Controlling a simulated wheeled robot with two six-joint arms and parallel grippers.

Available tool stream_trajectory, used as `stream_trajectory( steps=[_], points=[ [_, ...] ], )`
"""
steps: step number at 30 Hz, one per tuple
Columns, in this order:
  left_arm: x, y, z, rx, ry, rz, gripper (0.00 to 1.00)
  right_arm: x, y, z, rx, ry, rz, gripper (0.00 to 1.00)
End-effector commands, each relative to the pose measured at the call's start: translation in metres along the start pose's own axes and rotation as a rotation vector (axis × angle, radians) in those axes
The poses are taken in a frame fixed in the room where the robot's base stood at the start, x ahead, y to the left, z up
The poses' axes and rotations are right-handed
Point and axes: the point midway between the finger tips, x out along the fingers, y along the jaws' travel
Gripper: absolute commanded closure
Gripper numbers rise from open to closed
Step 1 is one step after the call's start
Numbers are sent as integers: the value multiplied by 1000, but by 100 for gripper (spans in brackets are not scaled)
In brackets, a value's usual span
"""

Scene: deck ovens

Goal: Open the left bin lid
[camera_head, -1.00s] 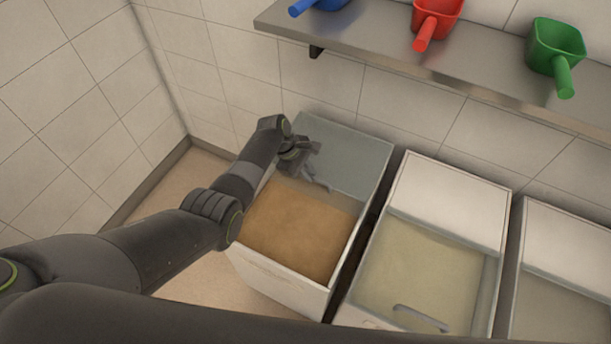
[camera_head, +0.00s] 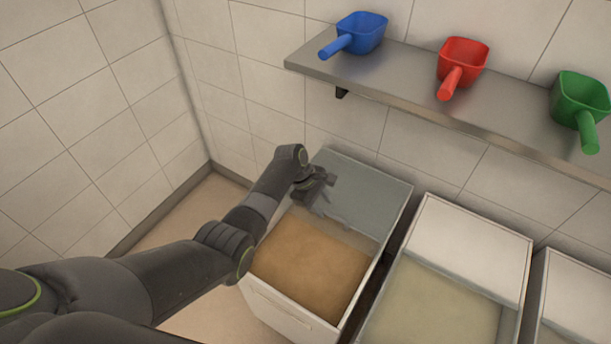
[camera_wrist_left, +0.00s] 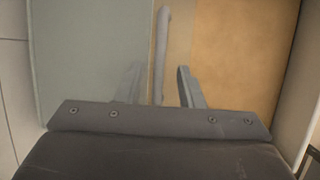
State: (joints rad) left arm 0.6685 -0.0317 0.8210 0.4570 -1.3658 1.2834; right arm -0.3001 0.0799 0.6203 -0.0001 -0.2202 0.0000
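The left bin (camera_head: 290,316) is a white box with brown contents (camera_head: 312,265) bare in its front part. Its grey, see-through lid (camera_head: 368,192) lies over the back part, leaving the front open. My left gripper (camera_head: 318,200) is at the lid's front edge, near the left side of the bin. In the left wrist view, its two fingers (camera_wrist_left: 160,88) are apart. The lid's pale bar handle (camera_wrist_left: 162,50) runs between them, with a visible gap on both sides. My right gripper is not in view.
The middle bin (camera_head: 470,240) and another bin (camera_head: 582,290) stand to the right. A metal shelf (camera_head: 420,88) above holds a blue scoop (camera_head: 362,32), a red scoop (camera_head: 463,60) and a green scoop (camera_head: 580,100). Tiled walls close the back and left.

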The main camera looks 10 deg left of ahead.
Motion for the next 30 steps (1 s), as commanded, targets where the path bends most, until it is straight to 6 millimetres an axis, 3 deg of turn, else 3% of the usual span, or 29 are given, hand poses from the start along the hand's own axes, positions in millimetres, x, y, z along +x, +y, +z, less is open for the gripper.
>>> stream_trajectory(
  steps=[18,24,30],
  points=[
    [-121,0,-1,0,3,2,66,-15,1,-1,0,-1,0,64],
    [-144,0,0,-1,1,0,66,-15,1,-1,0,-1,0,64],
    [-149,0,0,-1,0,0,66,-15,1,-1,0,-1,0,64]
  ],
)
